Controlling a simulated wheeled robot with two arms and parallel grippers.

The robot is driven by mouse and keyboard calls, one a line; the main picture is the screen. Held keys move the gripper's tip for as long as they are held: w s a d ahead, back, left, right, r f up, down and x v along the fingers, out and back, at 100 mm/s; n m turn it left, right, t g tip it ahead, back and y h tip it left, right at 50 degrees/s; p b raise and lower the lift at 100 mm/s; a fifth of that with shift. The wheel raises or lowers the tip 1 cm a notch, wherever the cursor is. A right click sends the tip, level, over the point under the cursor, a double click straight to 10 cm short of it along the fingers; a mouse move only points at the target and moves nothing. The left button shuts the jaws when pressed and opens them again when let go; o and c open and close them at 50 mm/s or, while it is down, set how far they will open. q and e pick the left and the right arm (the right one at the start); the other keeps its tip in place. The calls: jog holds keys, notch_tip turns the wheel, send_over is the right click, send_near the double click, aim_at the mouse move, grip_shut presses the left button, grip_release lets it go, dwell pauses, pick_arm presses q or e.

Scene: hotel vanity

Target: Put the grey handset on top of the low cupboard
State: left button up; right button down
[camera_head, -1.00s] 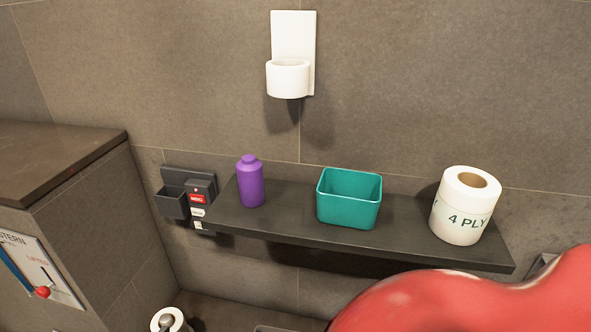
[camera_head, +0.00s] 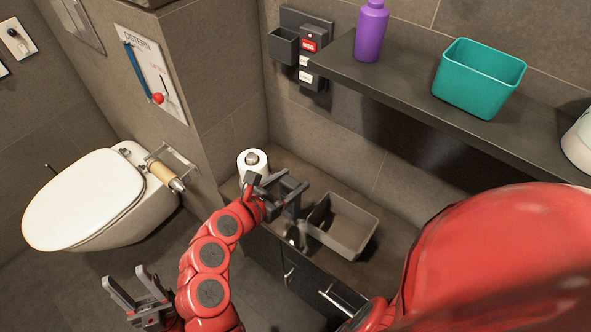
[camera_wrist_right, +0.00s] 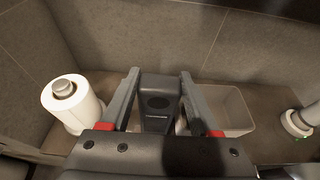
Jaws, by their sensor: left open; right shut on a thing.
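The grey handset (camera_wrist_right: 158,98) is held between the two fingers of my right gripper (camera_wrist_right: 158,84) in the right wrist view. In the head view my right gripper (camera_head: 274,190) is over the left part of the low cupboard (camera_head: 393,236), beside the grey bin. I cannot tell whether the handset touches the cupboard top. The handset is dark and partly hidden by the gripper in the head view. My left gripper (camera_head: 140,288) is open and empty at the lower left, over the floor.
A toilet roll (camera_head: 252,164) stands on the cupboard's left end; a grey open bin (camera_head: 343,226) sits right of the gripper. Above, a dark shelf (camera_head: 400,92) holds a purple bottle (camera_head: 371,32) and a teal box (camera_head: 478,80). A toilet (camera_head: 85,200) is at left.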

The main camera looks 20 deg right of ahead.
jog(key=w+d+f, duration=0.3)
jog(key=w+f, duration=0.1)
jog(key=shift+w, duration=0.35)
jog(key=shift+f, duration=0.1)
jog(key=shift+f, duration=0.1)
jog(key=shift+c, duration=0.6)
grip_release()
